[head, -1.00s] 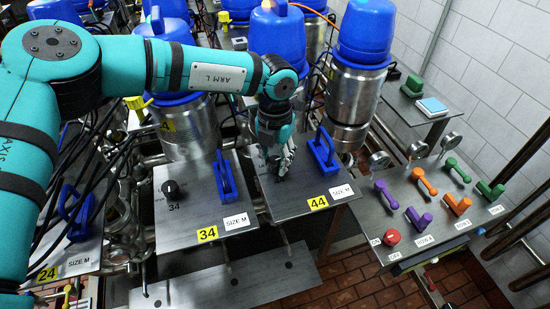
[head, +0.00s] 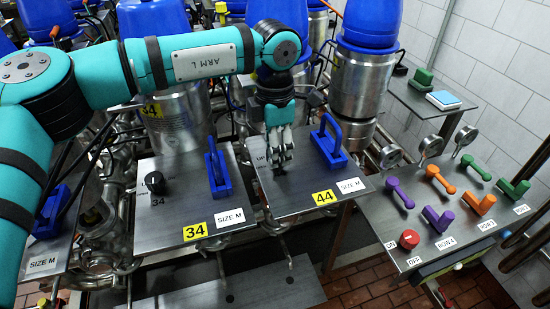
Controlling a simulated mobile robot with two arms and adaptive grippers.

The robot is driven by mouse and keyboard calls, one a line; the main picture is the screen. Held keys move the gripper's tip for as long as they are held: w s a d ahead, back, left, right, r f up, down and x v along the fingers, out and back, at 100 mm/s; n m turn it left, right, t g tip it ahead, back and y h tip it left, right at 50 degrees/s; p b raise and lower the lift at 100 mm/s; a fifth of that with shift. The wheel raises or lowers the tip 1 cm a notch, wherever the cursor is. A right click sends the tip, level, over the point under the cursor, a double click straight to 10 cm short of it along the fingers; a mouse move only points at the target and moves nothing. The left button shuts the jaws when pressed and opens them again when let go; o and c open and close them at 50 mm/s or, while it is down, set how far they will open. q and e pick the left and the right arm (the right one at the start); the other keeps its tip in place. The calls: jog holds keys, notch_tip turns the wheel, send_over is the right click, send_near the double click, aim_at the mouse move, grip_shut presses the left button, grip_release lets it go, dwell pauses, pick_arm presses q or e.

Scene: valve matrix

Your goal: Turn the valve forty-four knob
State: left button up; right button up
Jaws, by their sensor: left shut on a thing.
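The valve 44 plate (head: 296,201) is a grey metal panel with a yellow 44 label (head: 323,197) and a "SIZE M" label at its front edge. A blue handle (head: 327,144) stands upright on its right side. My left gripper (head: 279,164) points down over the left part of this plate, with its fingers shut on the valve 44 knob. The fingers hide most of the knob, so its pointer direction cannot be told. My right gripper is not in view.
The valve 34 plate (head: 184,210) is at left, with a black knob (head: 155,183) and blue handle (head: 217,170). A control panel (head: 452,215) with coloured levers and a red button is at right. Steel cylinders with blue caps stand behind.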

pick_arm(q)
jog(key=m+b, duration=0.1)
jog(key=m, duration=0.2)
jog(key=shift+f+b, duration=0.15)
jog(key=shift+b, duration=0.15)
jog(key=m+b, duration=0.1)
jog(key=m, duration=0.1)
jog(key=shift+m, duration=0.3)
jog(key=m+b, duration=0.1)
jog(key=m, duration=0.3)
jog(key=shift+m, duration=0.4)
jog(key=shift+r, duration=0.2)
jog(key=o, duration=1.1)
jog(key=shift+o, duration=0.2)
notch_tip(320, 180, up, 12)
